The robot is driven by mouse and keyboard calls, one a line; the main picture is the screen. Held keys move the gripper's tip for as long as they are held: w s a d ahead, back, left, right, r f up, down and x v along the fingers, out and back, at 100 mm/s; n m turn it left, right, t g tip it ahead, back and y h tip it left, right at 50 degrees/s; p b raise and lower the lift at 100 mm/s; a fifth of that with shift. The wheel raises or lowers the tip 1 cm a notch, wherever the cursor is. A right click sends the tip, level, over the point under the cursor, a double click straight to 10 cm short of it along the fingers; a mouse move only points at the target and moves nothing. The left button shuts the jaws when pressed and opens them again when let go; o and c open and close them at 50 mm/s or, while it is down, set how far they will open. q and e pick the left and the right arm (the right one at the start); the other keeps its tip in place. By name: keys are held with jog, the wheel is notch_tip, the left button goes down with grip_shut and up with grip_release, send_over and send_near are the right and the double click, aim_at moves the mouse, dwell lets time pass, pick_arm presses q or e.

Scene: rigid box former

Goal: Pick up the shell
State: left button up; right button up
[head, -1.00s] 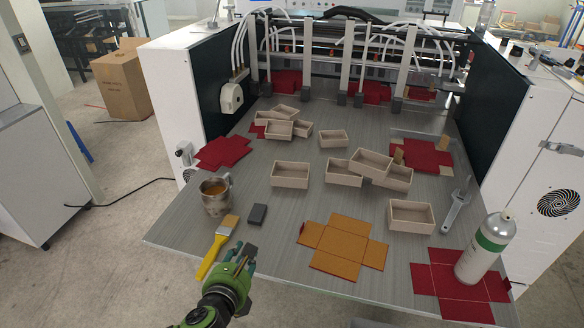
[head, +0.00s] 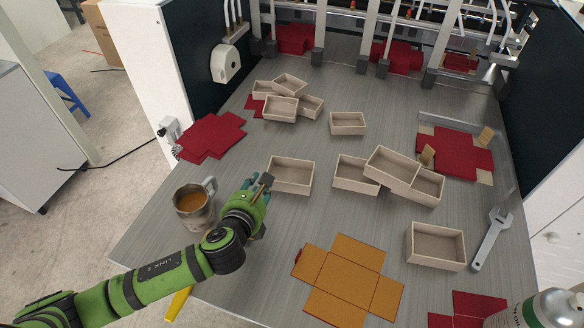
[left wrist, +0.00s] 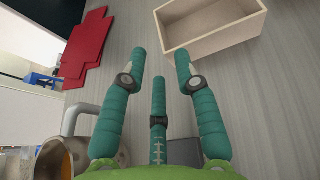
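Several open beige box shells lie on the grey table. The nearest one to my left gripper (head: 262,184) is a single upright box shell (head: 291,175), just beyond and right of the fingertips. In the left wrist view this box shell (left wrist: 222,38) stands at the top right, ahead of the fingers. My left gripper (left wrist: 164,68) has its teal fingers spread, with nothing between them, and looks apart from the box. Other box shells are a loose one (head: 348,123), a leaning group (head: 400,172), a pile (head: 280,106) and one at right (head: 436,246). My right gripper is not in view.
A metal mug (head: 193,208) of brown liquid stands close left of my left gripper. A flat orange-brown blank (head: 345,280), red blanks (head: 210,137), a wrench (head: 492,240) and a spray can (head: 545,312) lie or stand around. The forming machine is at the back.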

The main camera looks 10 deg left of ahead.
aim_at(269, 168)
pick_arm(q)
jog(key=x, duration=0.4)
jog(key=shift+w+f, duration=0.2)
jog(key=shift+w, duration=0.1)
jog(key=shift+x, duration=2.15)
jog(key=shift+w+f, duration=0.2)
jog(key=shift+w, duration=0.35)
jog(key=shift+s, duration=0.1)
grip_shut()
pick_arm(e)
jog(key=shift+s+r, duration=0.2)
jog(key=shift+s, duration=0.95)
